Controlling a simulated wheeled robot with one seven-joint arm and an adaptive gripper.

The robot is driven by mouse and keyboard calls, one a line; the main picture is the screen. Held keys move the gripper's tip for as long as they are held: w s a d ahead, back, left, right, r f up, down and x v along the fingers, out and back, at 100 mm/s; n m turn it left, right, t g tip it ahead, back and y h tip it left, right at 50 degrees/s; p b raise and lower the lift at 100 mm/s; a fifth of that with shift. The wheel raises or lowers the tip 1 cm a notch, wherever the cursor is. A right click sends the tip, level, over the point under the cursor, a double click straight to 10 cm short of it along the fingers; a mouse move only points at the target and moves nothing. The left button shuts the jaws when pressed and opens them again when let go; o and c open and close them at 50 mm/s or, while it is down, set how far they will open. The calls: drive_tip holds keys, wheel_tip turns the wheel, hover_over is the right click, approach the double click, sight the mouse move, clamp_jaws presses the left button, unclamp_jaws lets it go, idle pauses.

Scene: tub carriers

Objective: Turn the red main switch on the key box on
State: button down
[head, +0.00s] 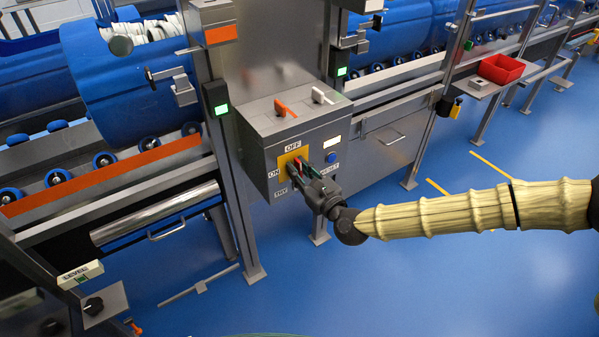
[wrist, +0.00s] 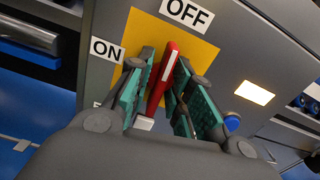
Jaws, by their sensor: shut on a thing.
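The grey key box (head: 255,135) stands at the centre of the head view, with a yellow plate (head: 284,162) on its front. The red main switch (wrist: 162,76) is a bar handle with a white line, in front of that plate in the wrist view. Its upper end points toward the OFF label (wrist: 187,13); the ON label (wrist: 106,49) is to its left. My gripper (head: 299,168) is at the switch, its teal-padded fingers (wrist: 128,92) on both sides of the handle, shut on it. The fingers hide much of the switch in the head view.
Two toggles, orange (head: 285,108) and white (head: 321,95), stand on the box top. A blue button (head: 331,157) and a lit white panel (head: 332,143) are right of my gripper. Frame posts flank the box. The blue floor (head: 400,290) in front is largely clear.

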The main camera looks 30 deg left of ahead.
drive_tip(key=n+b, duration=0.2)
drive_tip(key=n, duration=0.2)
drive_tip(key=shift+f, duration=0.2)
drive_tip(key=n+b, duration=0.1)
drive_tip(key=n, duration=0.3)
drive_tip(key=shift+b, duration=0.35)
drive_tip(key=n+b, duration=0.1)
drive_tip(key=n, duration=0.3)
drive_tip(key=shift+r, duration=0.1)
drive_tip(key=n, duration=0.4)
drive_tip(key=shift+n, duration=0.4)
drive_tip(key=c, duration=1.2)
unclamp_jaws()
drive_tip(key=shift+r, duration=0.1)
